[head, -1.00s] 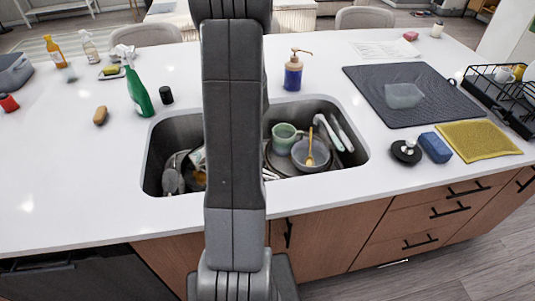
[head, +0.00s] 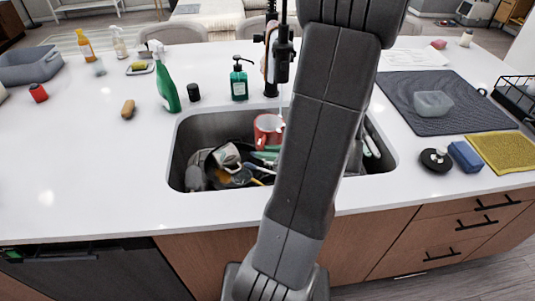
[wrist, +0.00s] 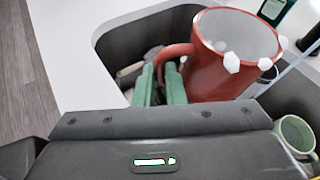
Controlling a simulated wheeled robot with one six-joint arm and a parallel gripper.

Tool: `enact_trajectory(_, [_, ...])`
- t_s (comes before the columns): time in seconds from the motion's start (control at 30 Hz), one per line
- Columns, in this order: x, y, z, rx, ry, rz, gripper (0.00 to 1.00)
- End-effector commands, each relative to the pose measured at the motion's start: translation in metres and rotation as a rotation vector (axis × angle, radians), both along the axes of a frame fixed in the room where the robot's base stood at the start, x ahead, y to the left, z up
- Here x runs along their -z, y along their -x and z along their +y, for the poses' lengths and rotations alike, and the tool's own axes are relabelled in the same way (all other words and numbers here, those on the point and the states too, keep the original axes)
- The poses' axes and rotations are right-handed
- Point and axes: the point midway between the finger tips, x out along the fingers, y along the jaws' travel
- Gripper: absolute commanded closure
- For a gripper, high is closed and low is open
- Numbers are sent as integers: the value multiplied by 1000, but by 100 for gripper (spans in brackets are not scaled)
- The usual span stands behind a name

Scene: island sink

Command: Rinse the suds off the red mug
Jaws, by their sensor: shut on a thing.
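The red mug (head: 267,129) is held above the sink, close to upright, and is partly behind my arm in the head view. In the wrist view the red mug (wrist: 208,80) has its handle toward my gripper, with several white suds blobs (wrist: 232,63) around its rim and side. My gripper (wrist: 163,80) has green fingers shut on the mug's handle. A thin pale water stream (wrist: 288,72) runs at the mug's right side; I cannot tell whether it touches the mug. The faucet (head: 270,60) stands behind the sink.
The sink (head: 187,150) holds a white mug (head: 227,156), dark cookware and utensils. A green mug (wrist: 296,136) is at right in the wrist view. A teal soap bottle (head: 239,80) and green spray bottle (head: 167,80) stand behind the sink. The left counter is mostly clear.

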Motion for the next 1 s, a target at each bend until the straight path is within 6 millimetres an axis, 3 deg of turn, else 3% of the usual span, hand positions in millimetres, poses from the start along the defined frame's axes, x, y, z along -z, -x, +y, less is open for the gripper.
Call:
enact_trajectory(0.27, [2, -8, -2, -17, 0, -3, 100])
enact_trajectory(1.0, [16, -76, -14, -14, 0, -2, 100])
